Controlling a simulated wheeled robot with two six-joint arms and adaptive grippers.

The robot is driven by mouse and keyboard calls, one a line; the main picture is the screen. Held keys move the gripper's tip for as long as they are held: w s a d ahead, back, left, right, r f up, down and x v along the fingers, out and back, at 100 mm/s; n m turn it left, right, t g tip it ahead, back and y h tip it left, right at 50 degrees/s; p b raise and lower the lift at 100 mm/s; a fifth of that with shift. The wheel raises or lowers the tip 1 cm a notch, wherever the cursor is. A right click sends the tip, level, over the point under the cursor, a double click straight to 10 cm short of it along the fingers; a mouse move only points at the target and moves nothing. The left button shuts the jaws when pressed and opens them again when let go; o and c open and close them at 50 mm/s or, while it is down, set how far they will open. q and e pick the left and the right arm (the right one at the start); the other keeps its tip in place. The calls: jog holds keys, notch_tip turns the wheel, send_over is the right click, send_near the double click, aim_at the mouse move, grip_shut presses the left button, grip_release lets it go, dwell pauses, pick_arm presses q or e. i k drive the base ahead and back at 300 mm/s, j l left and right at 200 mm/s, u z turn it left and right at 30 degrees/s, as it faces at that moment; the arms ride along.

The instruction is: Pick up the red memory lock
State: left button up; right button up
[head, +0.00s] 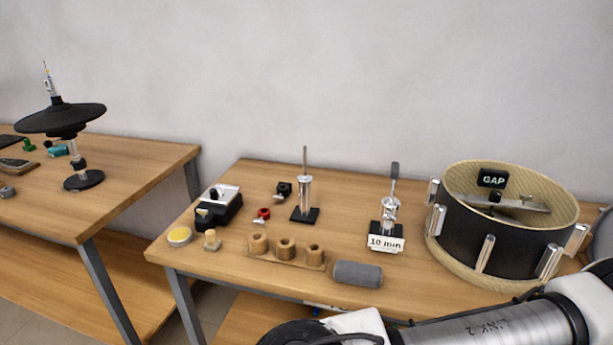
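The red memory lock (263,214) is a small red piece with a metallic wing-like part. It lies on the right-hand wooden table (215,267), between the black box on its left and a metal post on a black base on its right. A similar black piece (283,190) sits just behind it. Nothing touches the red lock that I can see. Neither of my grippers shows; only links of one of my arms cross the bottom right.
A wooden block with three holes (286,251) and a grey cylinder (357,274) lie in front. A black box (219,210), yellow disc (179,236), second stand (388,229) and large drum (484,250) share the table. Another table (140,172) stands left across a gap.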

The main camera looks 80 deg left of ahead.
aim_at(264, 212)
jog(key=u, duration=3.05)
jog(key=i+j, duration=0.15)
jog(key=k+j+u, duration=0.05)
